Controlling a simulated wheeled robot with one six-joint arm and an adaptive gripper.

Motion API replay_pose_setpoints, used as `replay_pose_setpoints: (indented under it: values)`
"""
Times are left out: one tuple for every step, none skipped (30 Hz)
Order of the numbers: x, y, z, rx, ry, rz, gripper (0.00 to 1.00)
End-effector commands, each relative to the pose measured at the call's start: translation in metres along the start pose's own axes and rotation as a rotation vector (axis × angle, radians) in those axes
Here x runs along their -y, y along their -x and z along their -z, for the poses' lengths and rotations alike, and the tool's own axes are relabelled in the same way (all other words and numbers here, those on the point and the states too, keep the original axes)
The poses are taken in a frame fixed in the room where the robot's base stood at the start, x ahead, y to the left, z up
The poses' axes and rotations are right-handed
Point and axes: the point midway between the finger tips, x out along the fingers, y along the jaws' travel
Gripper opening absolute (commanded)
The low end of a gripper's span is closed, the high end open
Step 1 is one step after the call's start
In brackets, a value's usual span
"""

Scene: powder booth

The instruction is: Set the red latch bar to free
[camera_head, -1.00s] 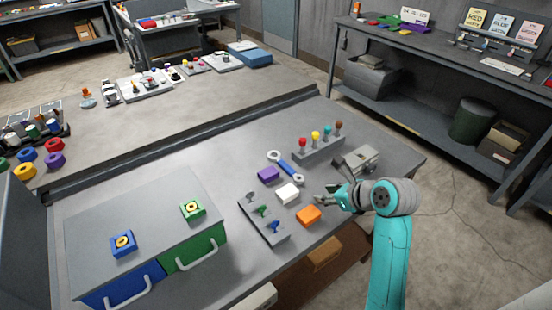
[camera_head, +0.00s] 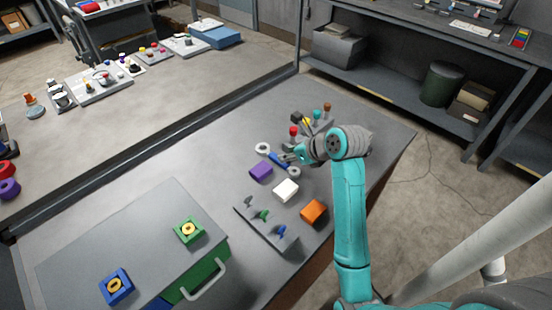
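I cannot make out a bar clearly marked as a red latch. The clearest red part near my arm is a red knob (camera_head: 293,131) at the left end of a row of coloured knobs on the table. My gripper (camera_head: 284,158) points left, just below the red knob in the picture. It overlaps a blue bar with grey ring ends (camera_head: 264,148); I cannot tell whether it touches it. The fingers are too small to show whether they are open. My wrist hides part of the knob row's base.
Teal (camera_head: 316,115) and brown (camera_head: 327,106) knobs stand in the same row. A small lever panel (camera_head: 262,228) and a drawer cabinet (camera_head: 140,240) are at left. The table's back-left part is clear.

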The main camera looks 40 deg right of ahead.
Motion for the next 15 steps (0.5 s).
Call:
replay_pose_setpoints:
  values:
    - [-0.001,-0.003,0.0,0.0,0.001,-0.001,0.38]
    - [-0.001,-0.004,0.0,0.0,0.001,0.0,0.38]
    - [-0.001,-0.006,0.0,0.0,0.001,-0.001,0.38]
    - [-0.001,-0.008,0.0,-0.001,0.001,-0.001,0.38]
    - [-0.001,-0.011,0.001,-0.001,0.001,-0.002,0.38]
    - [-0.002,-0.015,0.001,-0.001,0.001,-0.002,0.38]
    - [-0.002,-0.019,0.001,-0.001,0.001,-0.002,0.38]
    - [-0.003,-0.024,0.002,-0.002,0.001,-0.002,0.38]
    - [-0.003,-0.03,0.002,-0.002,0.001,-0.002,0.38]
    - [-0.004,-0.035,0.002,-0.002,0.002,-0.002,0.38]
    - [-0.004,-0.038,0.002,-0.002,0.002,-0.002,0.38]
    - [-0.003,-0.044,0.002,-0.001,0.001,-0.001,0.38]
    - [-0.003,-0.047,0.002,0.0,0.001,-0.001,0.38]
    - [-0.003,-0.049,0.002,0.0,0.001,-0.001,0.38]
    - [-0.003,-0.052,0.002,0.001,0.001,-0.001,0.38]
